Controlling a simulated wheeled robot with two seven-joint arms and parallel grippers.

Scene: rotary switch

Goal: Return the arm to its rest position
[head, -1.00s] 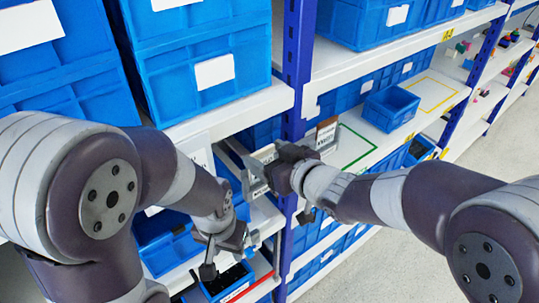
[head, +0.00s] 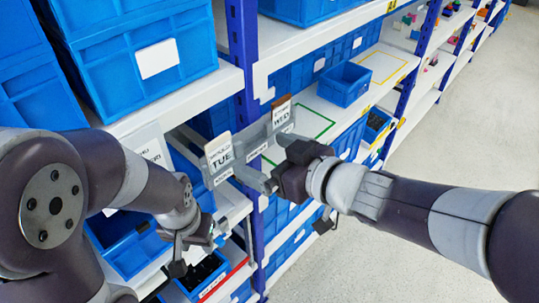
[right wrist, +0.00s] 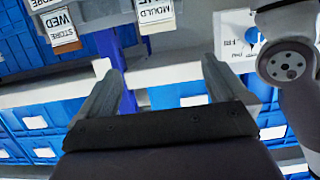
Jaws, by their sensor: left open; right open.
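My right gripper (head: 256,152) is open and empty in the head view, in front of the shelf post beside the hanging tags. The right wrist view (right wrist: 162,70) shows its two fingers wide apart with nothing between them. My left gripper (head: 197,257) hangs low at the left, open, just above the lower blue bins.
Tags reading TUE (head: 220,158) and WED (head: 281,114) are close to my right gripper. A blue shelf post (head: 243,60) stands behind. Blue bins (head: 130,55) fill the left shelves. A small blue bin (head: 343,84) sits farther right. Clear floor (head: 470,140) lies at the right.

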